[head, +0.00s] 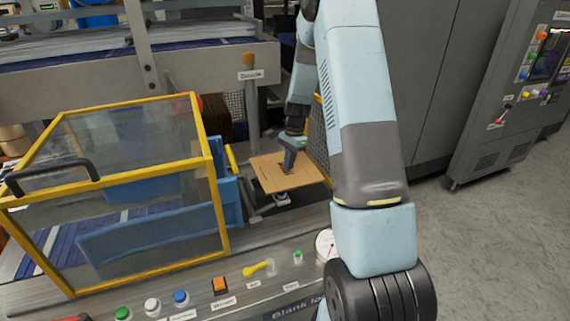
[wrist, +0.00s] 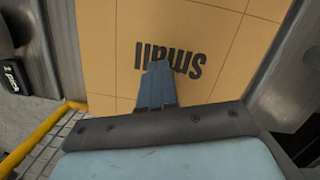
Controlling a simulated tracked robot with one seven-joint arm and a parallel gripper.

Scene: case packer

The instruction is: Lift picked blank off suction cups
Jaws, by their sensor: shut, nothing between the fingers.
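The brown cardboard blank (head: 285,178) lies flat at the middle of the machine in the head view, with a pale suction part showing under its front edge. In the wrist view the blank (wrist: 215,60) fills the upper middle and bears the word "Small". My gripper (head: 290,165) is over the blank, pointing down at its middle. I cannot tell whether the fingertips touch the blank. Most of the suction cups are hidden under the blank.
A yellow-framed clear guard (head: 140,185) stands left of the blank, with a blue panel (head: 228,200) between them. A front panel with buttons and a yellow lever (head: 258,268) runs below. A post (head: 250,100) stands behind. Metal walls flank the blank in the wrist view.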

